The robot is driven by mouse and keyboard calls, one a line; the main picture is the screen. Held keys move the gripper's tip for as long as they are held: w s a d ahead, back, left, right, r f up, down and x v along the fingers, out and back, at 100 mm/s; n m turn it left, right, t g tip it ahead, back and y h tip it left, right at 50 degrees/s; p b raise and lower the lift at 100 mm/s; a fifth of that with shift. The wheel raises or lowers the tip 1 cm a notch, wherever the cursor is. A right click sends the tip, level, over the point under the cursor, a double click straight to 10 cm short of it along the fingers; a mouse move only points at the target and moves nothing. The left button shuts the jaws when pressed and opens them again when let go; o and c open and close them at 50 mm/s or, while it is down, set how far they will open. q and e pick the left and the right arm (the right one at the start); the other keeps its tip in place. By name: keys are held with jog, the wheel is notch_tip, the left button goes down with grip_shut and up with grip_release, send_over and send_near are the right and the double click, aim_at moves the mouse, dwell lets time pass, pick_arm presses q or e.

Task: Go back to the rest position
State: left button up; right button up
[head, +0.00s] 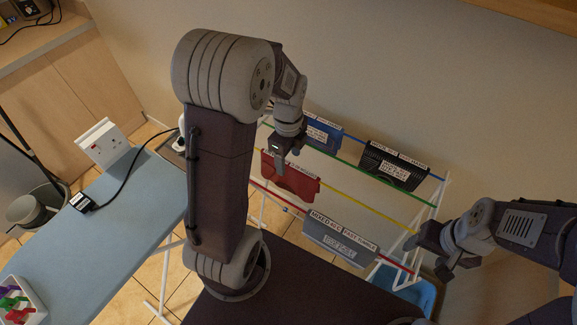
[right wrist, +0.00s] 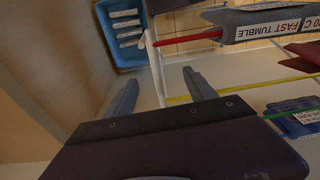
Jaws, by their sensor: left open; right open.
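My left gripper (head: 284,158) hangs at the end of the raised left arm, in front of the drying rack's upper rails and just above the red labelled holder (head: 292,180). It looks empty. My right gripper (head: 428,252) is at the right end of the rack (head: 437,200), near the grey labelled holder (head: 338,240). In the right wrist view its two fingers (right wrist: 160,95) are spread apart with nothing between them. The rack's white post and coloured rails lie beyond them.
A blue labelled holder (head: 323,133) and a black one (head: 394,165) hang on the rack. A blue bin (head: 412,292) stands on the floor under its right end.

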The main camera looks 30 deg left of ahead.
pick_arm(q)
jog(key=shift+r, duration=0.6)
